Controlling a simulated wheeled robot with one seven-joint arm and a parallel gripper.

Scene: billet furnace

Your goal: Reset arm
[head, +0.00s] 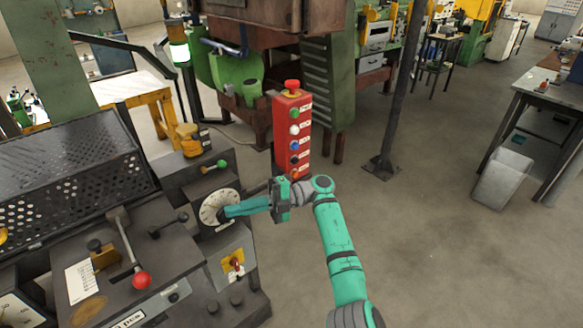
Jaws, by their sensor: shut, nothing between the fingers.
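My gripper (228,211) is at the end of my teal arm, in the lower middle of the head view. It points left, with its fingertips in front of or at the white round dial (216,204) on the dark machine. I cannot tell if the fingers touch the dial. The fingers are together with nothing seen between them. My arm is bent at the wrist and reaches up from the bottom edge.
A red button box (291,136) stands just behind my gripper. The dark machine (150,240) at left has a red-knobbed lever (141,280) and a green-knobbed lever (222,164). A grey post (400,90) and bin (502,178) stand right. Floor at lower right is clear.

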